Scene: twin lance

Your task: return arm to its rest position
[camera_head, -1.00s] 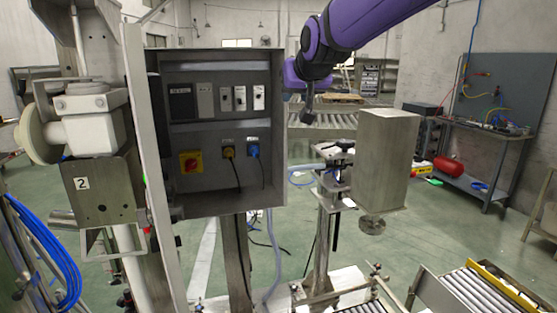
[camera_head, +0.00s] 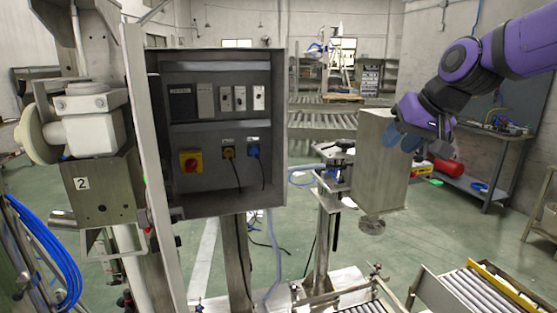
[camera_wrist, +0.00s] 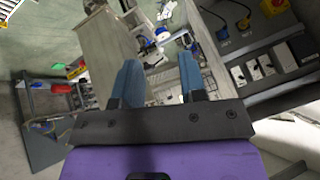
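My gripper (camera_head: 402,138) is at the right of the head view, in front of the upper part of a grey metal box on a stand (camera_head: 380,178). I cannot tell whether it touches the box. My purple arm reaches in from the upper right. In the wrist view my gripper (camera_wrist: 158,82) shows two blue fingers spread apart with nothing held between them. The grey box (camera_wrist: 108,45) shows beyond the fingers there.
An open control cabinet (camera_head: 217,140) with switches and plugs stands left of centre; it also shows in the wrist view (camera_wrist: 262,45). A workbench (camera_head: 478,155) stands at the right. A roller conveyor (camera_head: 480,290) lies at the lower right. Green floor is open between.

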